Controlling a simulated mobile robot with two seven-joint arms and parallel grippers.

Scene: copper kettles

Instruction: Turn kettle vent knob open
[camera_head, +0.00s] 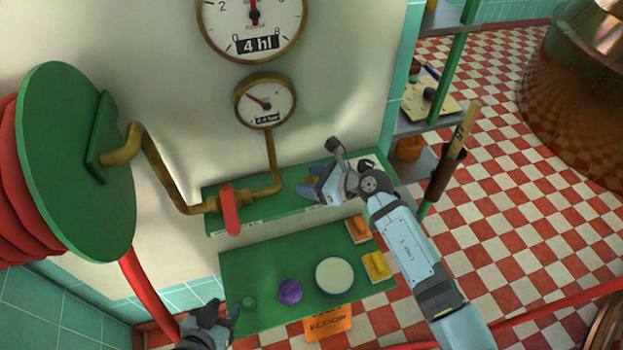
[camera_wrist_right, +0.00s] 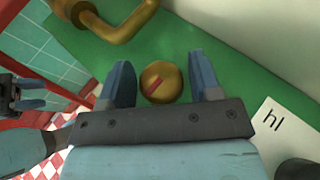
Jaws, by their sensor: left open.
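The vent knob (camera_wrist_right: 161,82) is a round brass knob with a red diagonal mark, on a green panel in the right wrist view. My right gripper (camera_wrist_right: 160,76) is open, with one blue finger on each side of the knob and a gap to each. In the head view my right gripper (camera_head: 318,187) is over the right part of the upper green shelf (camera_head: 265,213) and largely hides the knob. My left gripper (camera_head: 222,318) is open and empty at the lower left corner of the lower green board (camera_head: 237,275).
A brass pipe (camera_head: 157,165) with a red lever (camera_head: 230,208) runs left of my right gripper, below a small gauge (camera_head: 265,101). A purple knob (camera_head: 290,291), a white disc (camera_head: 335,277) and yellow and orange blocks sit on the lower board. A copper kettle (camera_head: 580,90) stands right.

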